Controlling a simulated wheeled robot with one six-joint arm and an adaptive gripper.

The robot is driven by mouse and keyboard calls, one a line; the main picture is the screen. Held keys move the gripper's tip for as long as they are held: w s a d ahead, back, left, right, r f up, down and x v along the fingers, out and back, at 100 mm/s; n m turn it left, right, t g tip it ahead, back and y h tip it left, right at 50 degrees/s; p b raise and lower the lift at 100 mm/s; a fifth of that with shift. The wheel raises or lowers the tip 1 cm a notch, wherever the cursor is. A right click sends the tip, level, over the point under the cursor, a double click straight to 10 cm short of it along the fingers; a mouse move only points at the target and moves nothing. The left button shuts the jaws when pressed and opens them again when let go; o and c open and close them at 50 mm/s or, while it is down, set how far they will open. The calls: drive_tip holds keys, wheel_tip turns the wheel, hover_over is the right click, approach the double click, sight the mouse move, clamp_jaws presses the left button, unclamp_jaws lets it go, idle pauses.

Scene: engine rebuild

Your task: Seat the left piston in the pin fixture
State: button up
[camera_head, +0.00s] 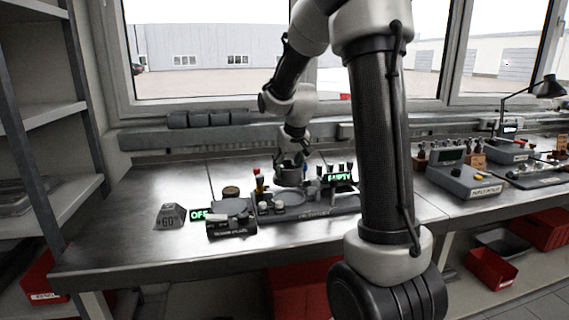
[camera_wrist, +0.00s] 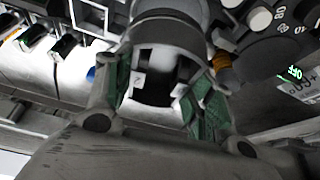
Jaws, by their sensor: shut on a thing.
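My gripper (camera_head: 297,148) is above the middle of the workbench, pointing down. In the wrist view its green-padded fingers (camera_wrist: 158,95) are shut on a grey, round piston (camera_wrist: 165,32), one pad on each side. The piston (camera_head: 289,172) shows in the head view just under the gripper, over a long grey tray (camera_head: 320,211). I cannot tell whether it touches anything below. I cannot make out which part there is the pin fixture; the piston and fingers hide what lies under them.
A display reading EMPTY (camera_head: 340,177) is close on the right, with several upright tools beside it. A small unit (camera_head: 231,222) with an OFF sign (camera_head: 199,215) and a 60 weight (camera_head: 171,216) sit left.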

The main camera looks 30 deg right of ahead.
drive_tip(key=shift+f, duration=2.2)
drive_tip(key=shift+s, duration=0.2)
drive_tip(key=shift+f, duration=0.95)
idle(0.6)
drive_tip(key=o, duration=1.4)
drive_tip(key=o, duration=0.4)
